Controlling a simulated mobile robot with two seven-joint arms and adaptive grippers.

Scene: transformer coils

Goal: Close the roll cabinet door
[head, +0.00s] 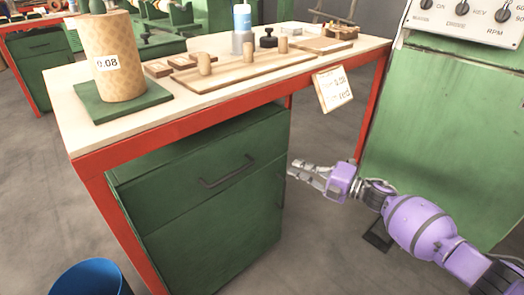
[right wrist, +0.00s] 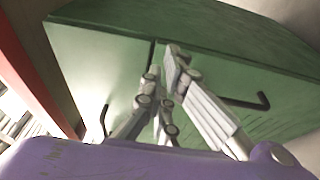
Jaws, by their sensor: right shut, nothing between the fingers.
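The green roll cabinet (head: 205,222) stands under the workbench, with a drawer (head: 190,175) above and a door (head: 215,240) below. In the head view the door looks flush or nearly flush with the drawer front; a small gap cannot be ruled out. In the right wrist view the door (right wrist: 95,65) and the drawer (right wrist: 225,75) meet at a dark seam, each with a dark handle. My right gripper (head: 294,170) is shut and empty at the cabinet's right front edge, close to it; contact cannot be told. My left gripper is not in view.
The red-framed workbench (head: 140,128) carries a paper-wrapped roll (head: 112,60), wooden boards and a bottle (head: 242,20). A paper tag (head: 333,90) hangs at its edge. A green machine cabinet (head: 450,130) stands at right. A blue bin (head: 90,280) is at lower left.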

